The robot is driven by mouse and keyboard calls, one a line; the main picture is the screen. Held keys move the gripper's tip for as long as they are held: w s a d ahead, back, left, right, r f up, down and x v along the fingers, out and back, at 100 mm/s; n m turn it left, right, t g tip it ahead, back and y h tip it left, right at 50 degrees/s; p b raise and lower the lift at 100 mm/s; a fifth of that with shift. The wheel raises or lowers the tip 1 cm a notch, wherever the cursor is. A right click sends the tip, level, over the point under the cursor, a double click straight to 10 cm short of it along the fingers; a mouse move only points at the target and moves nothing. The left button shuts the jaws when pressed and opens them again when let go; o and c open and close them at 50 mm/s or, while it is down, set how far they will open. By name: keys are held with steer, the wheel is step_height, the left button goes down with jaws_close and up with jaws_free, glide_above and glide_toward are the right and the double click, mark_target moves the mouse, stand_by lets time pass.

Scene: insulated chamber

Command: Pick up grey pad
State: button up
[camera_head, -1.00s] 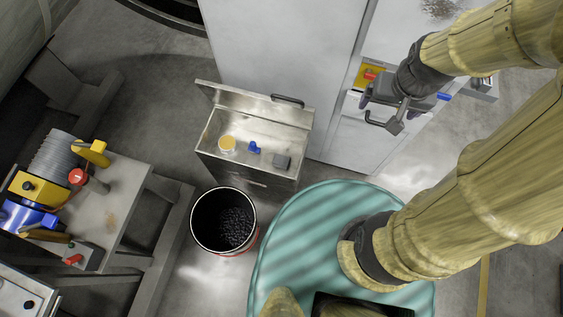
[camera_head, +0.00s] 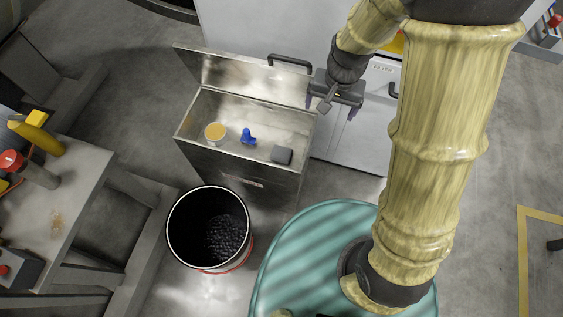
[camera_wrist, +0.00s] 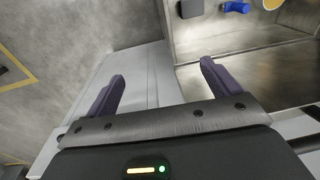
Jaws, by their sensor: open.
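The grey pad (camera_head: 282,155) is a small dark grey block at the right end of the open metal box (camera_head: 183,127). It also shows at the top of the wrist view (camera_wrist: 190,8). My gripper (camera_head: 337,106) is open and empty. It is above and to the right of the box, apart from the pad. In the wrist view my gripper's two fingers (camera_wrist: 160,85) are spread wide with nothing between them.
A blue object (camera_head: 248,137) and a round tan-topped container (camera_head: 215,132) sit left of the pad in the box. The box's raised lid (camera_head: 225,75) stands behind. A bucket of dark lumps (camera_head: 208,228) is in front. A workbench (camera_head: 65,200) is at left.

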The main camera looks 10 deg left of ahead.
steer(key=a+f+b, duration=0.4)
steer(key=f+b, duration=0.1)
steer(key=f, duration=0.3)
glide_above(281, 150)
step_height(281, 150, down, 5)
steer(key=shift+r+g+h+p, duration=0.25)
steer(key=shift+g+h+p, duration=0.05)
steer(key=shift+g+p, duration=0.1)
steer(key=shift+d+f, duration=0.1)
steer(key=shift+f, duration=0.05)
step_height(281, 150, down, 12)
steer(key=b, duration=0.5)
steer(key=shift+s, duration=0.1)
steer(key=shift+b, duration=0.3)
